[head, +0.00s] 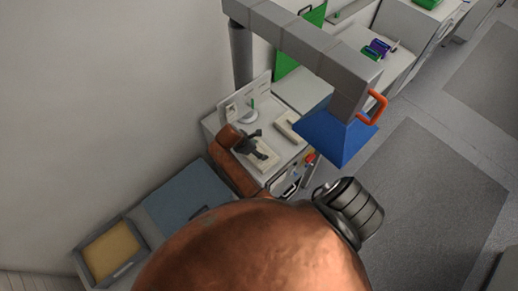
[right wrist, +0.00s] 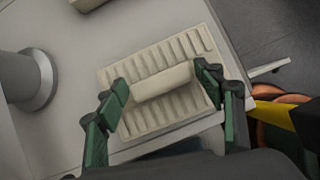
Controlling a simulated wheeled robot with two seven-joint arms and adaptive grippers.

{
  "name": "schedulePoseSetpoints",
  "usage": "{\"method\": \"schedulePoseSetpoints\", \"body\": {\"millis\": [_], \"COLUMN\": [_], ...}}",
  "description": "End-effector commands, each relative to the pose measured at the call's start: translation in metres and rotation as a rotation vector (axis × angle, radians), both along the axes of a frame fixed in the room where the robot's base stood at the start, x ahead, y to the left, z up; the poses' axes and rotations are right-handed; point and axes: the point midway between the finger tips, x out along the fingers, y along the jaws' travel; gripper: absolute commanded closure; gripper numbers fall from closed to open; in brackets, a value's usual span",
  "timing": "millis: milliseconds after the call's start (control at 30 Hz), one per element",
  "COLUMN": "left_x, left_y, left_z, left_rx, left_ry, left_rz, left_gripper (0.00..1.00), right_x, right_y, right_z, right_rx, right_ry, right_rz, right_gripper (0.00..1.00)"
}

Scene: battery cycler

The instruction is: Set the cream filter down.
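My left gripper is not in view.
A grey round post base (right wrist: 32,82) stands left of the ribbed tray. Grey mats lie on the floor.

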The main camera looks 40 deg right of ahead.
Motion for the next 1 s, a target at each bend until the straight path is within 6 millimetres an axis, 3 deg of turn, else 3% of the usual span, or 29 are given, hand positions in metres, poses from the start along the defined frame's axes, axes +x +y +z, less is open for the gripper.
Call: {"method": "schedulePoseSetpoints", "body": {"millis": [167, 567, 1000], "left_x": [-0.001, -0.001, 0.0], "left_y": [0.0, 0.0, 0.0], "left_z": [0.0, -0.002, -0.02], "left_rx": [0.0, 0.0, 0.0], "left_ry": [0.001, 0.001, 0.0], "left_rz": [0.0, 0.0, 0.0], "left_gripper": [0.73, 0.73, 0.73], "right_x": [0.0, 0.001, 0.006], "right_y": [0.0, 0.003, 0.045], "right_z": [0.0, 0.007, 0.079], "right_rx": [0.0, 0.0, 0.0], "right_ry": [0.0, -0.003, -0.004], "right_rz": [0.0, 0.001, 0.0], "right_gripper": [0.24, 0.23, 0.23]}}
